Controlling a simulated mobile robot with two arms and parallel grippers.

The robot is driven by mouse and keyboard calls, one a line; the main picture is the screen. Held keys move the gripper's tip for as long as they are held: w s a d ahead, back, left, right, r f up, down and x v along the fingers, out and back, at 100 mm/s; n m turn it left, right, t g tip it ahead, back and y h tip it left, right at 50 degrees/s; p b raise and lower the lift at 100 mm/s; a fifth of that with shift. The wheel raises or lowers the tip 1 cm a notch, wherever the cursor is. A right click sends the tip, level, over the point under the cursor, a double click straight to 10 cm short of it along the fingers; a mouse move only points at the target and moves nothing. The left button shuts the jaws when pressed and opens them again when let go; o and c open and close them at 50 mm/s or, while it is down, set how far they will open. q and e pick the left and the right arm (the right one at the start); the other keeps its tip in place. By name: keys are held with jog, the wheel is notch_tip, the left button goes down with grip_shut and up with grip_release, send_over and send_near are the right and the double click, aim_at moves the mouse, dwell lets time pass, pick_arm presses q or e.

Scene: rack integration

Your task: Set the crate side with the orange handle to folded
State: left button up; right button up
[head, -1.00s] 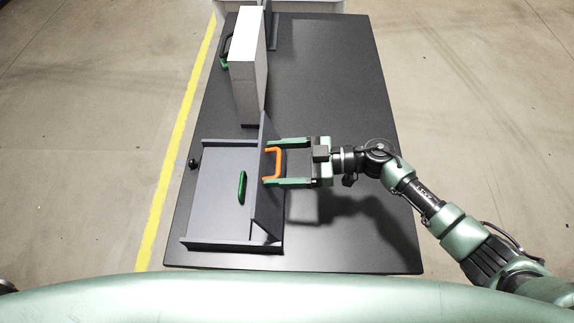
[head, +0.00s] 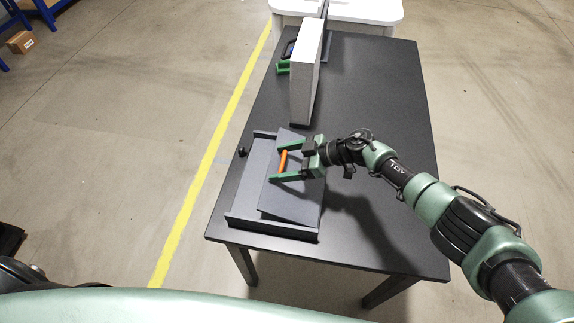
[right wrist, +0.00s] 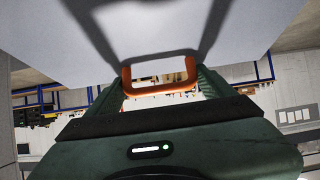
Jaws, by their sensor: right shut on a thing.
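The dark grey crate (head: 246,192) lies low on the near part of the table. Its side panel (head: 296,196) with the orange handle (head: 283,161) leans steeply to the left, over the crate's floor, and is not flat. The panel hides the green handle inside the crate. My right gripper (head: 276,162) reaches in from the right and is shut on the orange handle. In the right wrist view the orange handle (right wrist: 160,91) sits between the green fingers, against the pale panel face. My left gripper does not show.
A tall white-grey box (head: 306,72) stands at the back left of the black table (head: 378,120), with a green handle (head: 283,66) on its left. A small black knob (head: 241,152) is beside the crate. The table's right half is clear. A white surface (head: 375,10) is behind.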

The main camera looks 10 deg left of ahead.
aim_at(276, 167)
jog(key=shift+s+a, duration=0.1)
jog(key=shift+a, duration=0.6)
jog(key=shift+a+f+h+p, duration=0.2)
jog(key=shift+f+h+p, duration=0.05)
jog(key=shift+f+h, duration=0.3)
jog(key=shift+a+f+h+p, duration=0.2)
jog(key=shift+f+h, duration=0.25)
jog(key=shift+f, duration=0.1)
jog(key=shift+a+f, duration=0.1)
jog(key=shift+f, duration=0.1)
jog(key=shift+f+h, duration=0.25)
jog(key=shift+h, duration=0.05)
jog(key=shift+a+f, duration=0.1)
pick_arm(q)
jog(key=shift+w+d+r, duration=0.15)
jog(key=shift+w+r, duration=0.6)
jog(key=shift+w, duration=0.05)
pick_arm(e)
jog(key=o, duration=1.8)
jog(key=shift+o, duration=0.8)
jog(key=shift+f, duration=0.15)
